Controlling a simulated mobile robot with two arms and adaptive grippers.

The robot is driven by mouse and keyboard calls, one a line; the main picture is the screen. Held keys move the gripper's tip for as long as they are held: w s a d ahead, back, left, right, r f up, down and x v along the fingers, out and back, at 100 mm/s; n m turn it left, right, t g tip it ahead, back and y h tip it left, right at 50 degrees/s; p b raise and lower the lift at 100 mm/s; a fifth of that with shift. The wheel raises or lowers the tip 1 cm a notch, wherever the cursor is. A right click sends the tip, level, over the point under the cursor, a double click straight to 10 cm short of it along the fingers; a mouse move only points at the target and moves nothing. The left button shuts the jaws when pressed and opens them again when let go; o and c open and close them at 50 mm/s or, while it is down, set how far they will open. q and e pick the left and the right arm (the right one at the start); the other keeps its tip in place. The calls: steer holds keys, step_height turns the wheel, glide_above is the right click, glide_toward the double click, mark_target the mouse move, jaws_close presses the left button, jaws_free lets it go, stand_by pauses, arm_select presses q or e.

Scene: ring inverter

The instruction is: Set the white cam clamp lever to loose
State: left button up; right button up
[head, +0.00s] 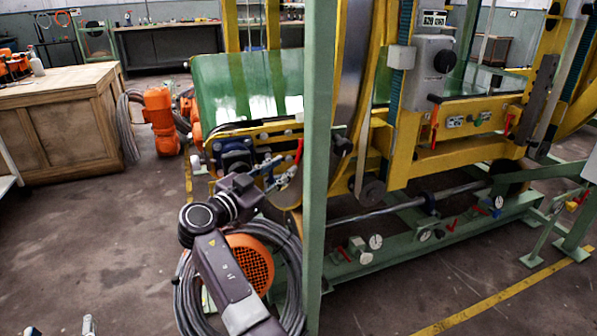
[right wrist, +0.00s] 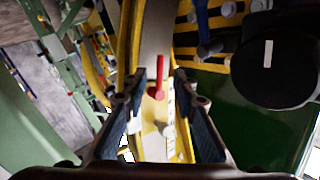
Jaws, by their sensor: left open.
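My right gripper (head: 284,176) is at the near end of the yellow ring machine, close to a red lever (head: 299,151). In the right wrist view its two dark fingers (right wrist: 163,118) stand apart. The red lever (right wrist: 160,72) points up in the gap between them. A small pale round knob (right wrist: 168,131) also shows between the fingers, nearer to me. I cannot tell for sure whether it belongs to the white cam clamp lever, or whether anything is touched. My left gripper (head: 59,329) is open and low at the bottom left edge, with only its tips showing.
A green post (head: 317,200) stands just right of my right arm. An orange motor and coiled grey hose (head: 290,265) lie below it. Several gauges and red levers line the green base rail (head: 400,255).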

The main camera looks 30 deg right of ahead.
mark_target(297, 158)
steer(key=x, duration=0.7)
steer(key=shift+w+d+r+b, duration=0.1)
steer(key=shift+d+b, duration=0.2)
steer(key=shift+d, duration=0.05)
arm_select(q)
steer(key=r+t, duration=0.1)
steer(key=s+r+t, duration=0.1)
steer(key=r, duration=0.1)
steer(key=shift+d+r, duration=0.15)
steer(key=shift+r, duration=0.15)
arm_select(e)
steer(key=shift+c, duration=0.3)
arm_select(q)
steer(key=shift+w, duration=0.1)
arm_select(e)
jaws_close()
